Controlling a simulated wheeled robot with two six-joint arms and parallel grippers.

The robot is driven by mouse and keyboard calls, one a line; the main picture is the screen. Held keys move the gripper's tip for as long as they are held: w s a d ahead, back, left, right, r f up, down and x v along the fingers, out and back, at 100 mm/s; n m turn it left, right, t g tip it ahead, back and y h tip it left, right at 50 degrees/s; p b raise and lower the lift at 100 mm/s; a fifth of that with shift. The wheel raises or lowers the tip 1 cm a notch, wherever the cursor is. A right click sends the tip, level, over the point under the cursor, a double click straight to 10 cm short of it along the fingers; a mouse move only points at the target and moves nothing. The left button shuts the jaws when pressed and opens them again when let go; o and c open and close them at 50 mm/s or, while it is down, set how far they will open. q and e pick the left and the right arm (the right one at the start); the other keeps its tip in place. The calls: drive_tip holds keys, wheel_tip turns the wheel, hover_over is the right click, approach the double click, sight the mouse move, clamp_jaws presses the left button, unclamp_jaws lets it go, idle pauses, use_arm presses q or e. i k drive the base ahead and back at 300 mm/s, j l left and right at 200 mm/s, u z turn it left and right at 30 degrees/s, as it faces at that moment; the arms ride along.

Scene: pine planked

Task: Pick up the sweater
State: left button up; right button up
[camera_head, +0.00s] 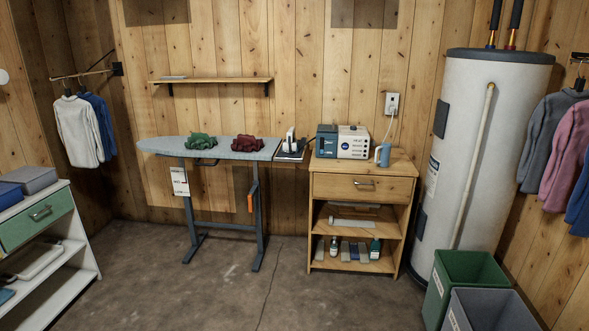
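Several long-sleeved garments that look like sweaters hang in the head view. A white one (78,131) and a blue one (101,125) hang from a rod on the left wall. A grey one (548,137), a pink one (569,160) and a blue one (582,205), cut by the picture's edge, hang at the right. A crumpled green cloth (201,142) and a crumpled dark red cloth (247,144) lie on the ironing board (160,146); I cannot tell whether either is a sweater. Neither of my grippers is in view.
An iron (290,141) stands at the board's right end. A wooden cabinet (363,188) with boxes on top is beside it. A tall water heater (478,150), a green bin (460,278) and a grey bin (490,312) stand right. A white shelf unit (62,240) is left. The middle floor is clear.

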sight(248, 142)
drive_tip(key=i+u, duration=0.3)
drive_tip(key=i, duration=0.55)
drive_tip(key=i+l+u, duration=0.1)
drive_tip(key=i+u, duration=0.2)
drive_tip(key=i, duration=0.55)
drive_tip(key=i+u, duration=0.1)
drive_tip(key=i, duration=1.7)
